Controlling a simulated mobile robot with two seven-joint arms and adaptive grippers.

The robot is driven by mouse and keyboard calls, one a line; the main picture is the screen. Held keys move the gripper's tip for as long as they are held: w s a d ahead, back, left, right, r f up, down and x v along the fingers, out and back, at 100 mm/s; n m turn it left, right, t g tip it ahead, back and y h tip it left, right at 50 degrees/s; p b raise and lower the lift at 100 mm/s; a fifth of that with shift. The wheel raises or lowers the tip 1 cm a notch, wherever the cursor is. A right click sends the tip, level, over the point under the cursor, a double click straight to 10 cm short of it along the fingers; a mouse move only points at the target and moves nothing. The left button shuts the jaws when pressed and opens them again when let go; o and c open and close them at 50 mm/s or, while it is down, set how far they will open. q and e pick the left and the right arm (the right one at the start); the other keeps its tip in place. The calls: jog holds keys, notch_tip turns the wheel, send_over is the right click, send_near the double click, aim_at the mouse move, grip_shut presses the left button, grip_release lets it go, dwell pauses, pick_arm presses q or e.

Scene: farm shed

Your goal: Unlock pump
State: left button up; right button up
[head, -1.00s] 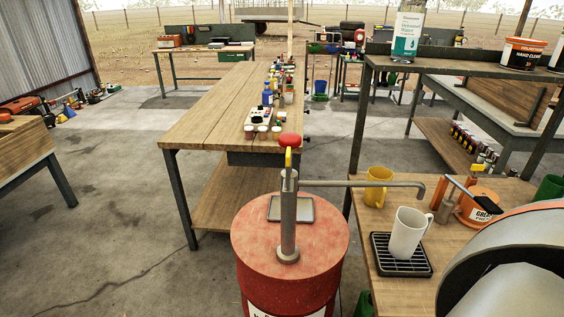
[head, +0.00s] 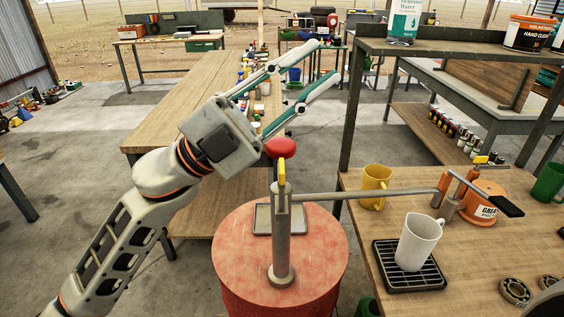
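The pump is a grey upright post (head: 282,240) on a red drum (head: 235,260), with a long spout reaching right. A red knob (head: 281,148) tops it, and a yellow lever (head: 282,174) stands upright just below the knob. A white mug (head: 416,243) stands on a black drip grate (head: 432,276) on the bench, a little below and left of the spout's end. My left gripper (head: 326,60) is open and empty, above and beyond the knob in the picture, its two fingers pointing up and right. My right gripper is not in view.
A yellow mug (head: 375,184), an orange grease tub (head: 484,204) and bearing rings (head: 516,291) are on the right bench (head: 468,258). A shelf (head: 450,52) rises behind it. A long wooden table (head: 180,108) with small items stands behind the drum.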

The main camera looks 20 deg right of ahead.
pick_arm(q)
jog(key=s+d+m+g+y, duration=0.6)
jog(key=s+m+y, duration=0.2)
jog(key=s, duration=0.3)
jog(key=n+t+y+b, duration=0.2)
jog(key=n+t+y, duration=0.2)
jog(key=t+y, duration=1.15)
send_near(282, 165)
jog(key=shift+g, duration=0.35)
jog(key=x, duration=0.8)
jog(key=shift+w+f, duration=0.2)
jog(key=shift+w, duration=0.2)
grip_shut()
